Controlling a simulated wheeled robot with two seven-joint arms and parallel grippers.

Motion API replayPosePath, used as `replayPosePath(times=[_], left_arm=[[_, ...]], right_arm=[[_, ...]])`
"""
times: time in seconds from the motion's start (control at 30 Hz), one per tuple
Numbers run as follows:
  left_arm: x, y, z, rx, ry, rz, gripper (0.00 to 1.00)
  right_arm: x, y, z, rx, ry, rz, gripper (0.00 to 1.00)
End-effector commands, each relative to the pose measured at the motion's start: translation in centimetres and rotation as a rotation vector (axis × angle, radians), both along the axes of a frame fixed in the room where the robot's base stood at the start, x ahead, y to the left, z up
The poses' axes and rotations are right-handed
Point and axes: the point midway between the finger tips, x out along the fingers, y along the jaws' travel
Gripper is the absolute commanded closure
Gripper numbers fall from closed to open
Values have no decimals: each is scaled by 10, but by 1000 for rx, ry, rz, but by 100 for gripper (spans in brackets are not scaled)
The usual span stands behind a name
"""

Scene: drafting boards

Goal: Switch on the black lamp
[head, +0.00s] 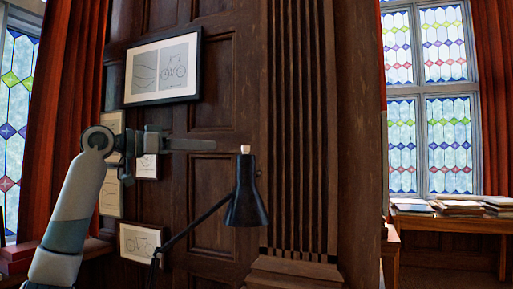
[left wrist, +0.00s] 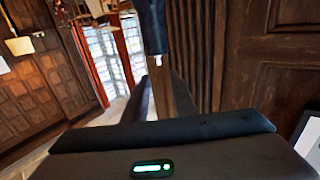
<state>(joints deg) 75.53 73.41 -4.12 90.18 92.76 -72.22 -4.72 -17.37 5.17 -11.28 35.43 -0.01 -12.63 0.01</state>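The black lamp (head: 245,203) has a cone shade facing down on a thin slanted arm, and a pale knob (head: 245,149) on top of the shade. I see no glow from it. My left gripper (head: 213,144) points right, level with the knob and a short gap to its left. Its fingers look shut and empty. The left wrist view is turned over: the lamp shade (left wrist: 152,27) hangs from the top edge with the pale knob (left wrist: 158,60) just beyond the fingertips (left wrist: 156,76). The lamp's base is hidden below the head view. My right gripper is out of view.
A dark panelled wall (head: 225,110) with framed drawings (head: 162,70) stands behind the lamp, and a fluted wooden pillar (head: 305,130) rises behind it to the right. A table (head: 470,222) with books and papers is at the far right, under a stained-glass window.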

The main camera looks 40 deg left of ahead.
Motion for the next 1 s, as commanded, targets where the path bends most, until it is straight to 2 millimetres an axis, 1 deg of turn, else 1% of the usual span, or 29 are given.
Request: replayPosePath(times=[0.17,0.3,0.8,1.0], left_arm=[[17,-6,2,0,1,-1,75],[37,-13,4,-1,1,-2,75],[122,-42,4,-1,1,-2,75],[147,-51,3,-1,1,-1,75]], right_arm=[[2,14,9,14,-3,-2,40],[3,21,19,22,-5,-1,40],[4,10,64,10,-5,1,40],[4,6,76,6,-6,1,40]])
